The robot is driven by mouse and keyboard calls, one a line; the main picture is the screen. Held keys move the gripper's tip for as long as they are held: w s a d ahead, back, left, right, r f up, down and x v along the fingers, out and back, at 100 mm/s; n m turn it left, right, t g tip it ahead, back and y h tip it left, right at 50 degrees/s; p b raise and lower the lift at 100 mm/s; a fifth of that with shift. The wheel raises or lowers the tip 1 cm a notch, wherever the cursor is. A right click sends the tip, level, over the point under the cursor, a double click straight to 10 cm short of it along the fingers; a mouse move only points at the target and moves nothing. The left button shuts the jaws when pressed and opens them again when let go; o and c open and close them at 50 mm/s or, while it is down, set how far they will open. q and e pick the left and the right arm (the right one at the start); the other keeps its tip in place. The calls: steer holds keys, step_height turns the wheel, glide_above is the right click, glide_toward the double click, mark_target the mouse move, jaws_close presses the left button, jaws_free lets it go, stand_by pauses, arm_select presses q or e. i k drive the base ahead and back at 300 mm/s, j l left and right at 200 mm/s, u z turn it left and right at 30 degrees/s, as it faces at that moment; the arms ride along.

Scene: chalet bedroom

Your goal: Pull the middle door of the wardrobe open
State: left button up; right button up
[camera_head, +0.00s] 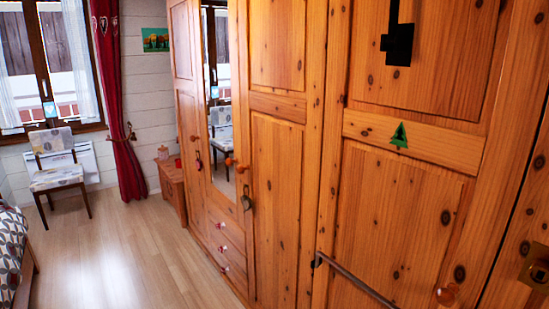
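The pine wardrobe (313,170) runs along the right side of the head view. Its narrow mirrored door (221,150) stands between a plain left door (185,60) and a wider panelled door (276,165), and looks like the middle door. It appears shut, flush with its neighbours. A round wooden knob (229,162) shows at its right edge. A heart-shaped pendant (246,201) hangs near the edge of the panelled door. Neither of my grippers is in view.
Drawers (226,240) lie below the mirror. A large pine panel (400,220) with a dark bar (355,280) and a knob (447,295) stands close at right. A bed edge (15,250) is at left, a chair (58,175) at the back. The wooden floor (125,250) between is clear.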

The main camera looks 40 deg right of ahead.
mark_target(283, 49)
steer(key=z, duration=0.45)
steer(key=i+z, duration=0.3)
steer(key=z, duration=0.15)
steer(key=i+j+z, duration=0.1)
steer(key=i+z, duration=0.2)
steer(key=z, duration=0.2)
steer(key=i+j+z, duration=0.35)
steer(key=i+j, duration=0.85)
